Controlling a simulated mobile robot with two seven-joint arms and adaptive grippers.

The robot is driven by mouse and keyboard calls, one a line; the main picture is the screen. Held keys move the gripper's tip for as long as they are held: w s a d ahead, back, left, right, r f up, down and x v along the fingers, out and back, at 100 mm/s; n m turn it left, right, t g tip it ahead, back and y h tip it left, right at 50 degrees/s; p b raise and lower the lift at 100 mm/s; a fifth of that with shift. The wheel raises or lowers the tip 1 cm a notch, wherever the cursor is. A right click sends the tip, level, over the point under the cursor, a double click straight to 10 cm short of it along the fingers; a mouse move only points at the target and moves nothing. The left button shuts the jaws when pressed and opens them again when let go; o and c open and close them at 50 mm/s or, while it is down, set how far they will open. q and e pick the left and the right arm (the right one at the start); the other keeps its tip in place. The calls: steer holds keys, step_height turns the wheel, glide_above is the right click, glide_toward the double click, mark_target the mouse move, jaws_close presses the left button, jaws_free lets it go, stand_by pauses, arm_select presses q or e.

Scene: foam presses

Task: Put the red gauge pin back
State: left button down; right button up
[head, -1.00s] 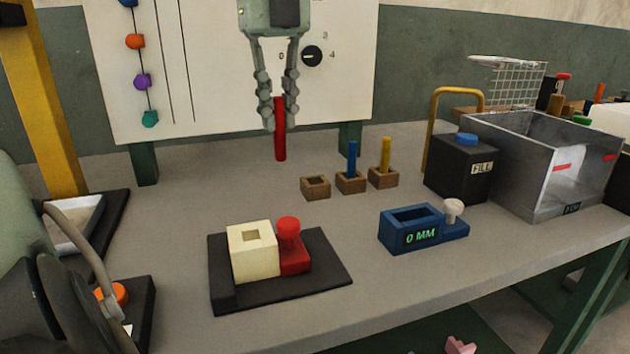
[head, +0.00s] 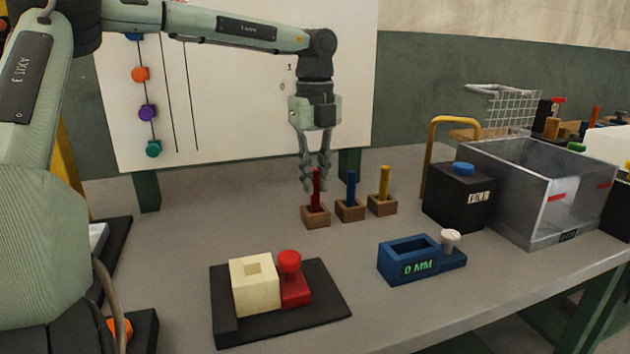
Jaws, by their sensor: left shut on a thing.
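The red gauge pin (head: 316,192) stands upright at the leftmost small wooden block (head: 316,216); its lower end is hidden in the block's hole. My left gripper (head: 317,185) reaches down from above, its fingers shut on the upper part of the pin. A blue pin (head: 351,188) stands in the middle wooden block (head: 350,211), and a yellow pin (head: 384,182) stands in the right one (head: 382,206). My right gripper is not in view.
A cream block with a square hole (head: 254,287) and a red knob (head: 289,262) sit on a black base (head: 326,299) in front. A blue gauge box reading 0 MM (head: 409,260), a black FILL box (head: 458,197) and a metal bin (head: 522,205) stand to the right.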

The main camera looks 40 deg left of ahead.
arm_select(q)
steer(key=shift+f, duration=0.6)
steer(key=c, duration=1.5)
jaws_free()
